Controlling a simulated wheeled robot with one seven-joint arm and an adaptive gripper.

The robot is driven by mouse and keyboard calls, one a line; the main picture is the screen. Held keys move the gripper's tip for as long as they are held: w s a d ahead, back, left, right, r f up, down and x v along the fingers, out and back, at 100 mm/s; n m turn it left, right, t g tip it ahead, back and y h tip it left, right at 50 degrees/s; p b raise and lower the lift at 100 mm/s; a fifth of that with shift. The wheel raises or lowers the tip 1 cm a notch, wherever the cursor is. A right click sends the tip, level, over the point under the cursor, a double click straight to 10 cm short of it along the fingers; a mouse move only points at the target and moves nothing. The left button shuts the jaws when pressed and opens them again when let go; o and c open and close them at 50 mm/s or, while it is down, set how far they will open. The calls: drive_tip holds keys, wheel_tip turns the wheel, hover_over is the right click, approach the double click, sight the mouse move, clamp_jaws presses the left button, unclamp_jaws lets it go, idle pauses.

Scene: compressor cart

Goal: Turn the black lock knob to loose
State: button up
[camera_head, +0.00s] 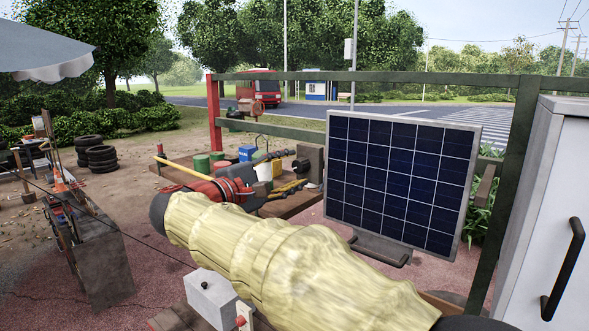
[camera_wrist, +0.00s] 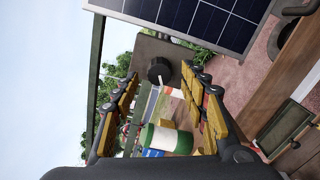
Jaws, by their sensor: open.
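The black lock knob (camera_wrist: 159,70) is a round dark knob on the face of a grey-brown box (camera_wrist: 172,52) in the wrist view. The box also shows in the head view (camera_head: 311,158), at the far end of my arm, with the knob (camera_head: 299,165) small and dark on its near side. My gripper (camera_wrist: 161,76) is open, its yellow-padded fingers apart on the left and right of the knob in the picture. I cannot tell whether either finger touches it. In the head view my gripper (camera_head: 294,170) points at the box. The knob's setting is not readable.
A solar panel (camera_head: 399,178) stands right of the box. A low wooden bench (camera_head: 290,205) lies under my gripper, with green, red and blue containers (camera_head: 246,153) behind. A green rail (camera_head: 390,77) runs behind. A white cabinet (camera_head: 555,190) is at the right edge.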

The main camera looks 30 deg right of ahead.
drive_tip(key=v, duration=0.9)
drive_tip(key=shift+a, duration=0.35)
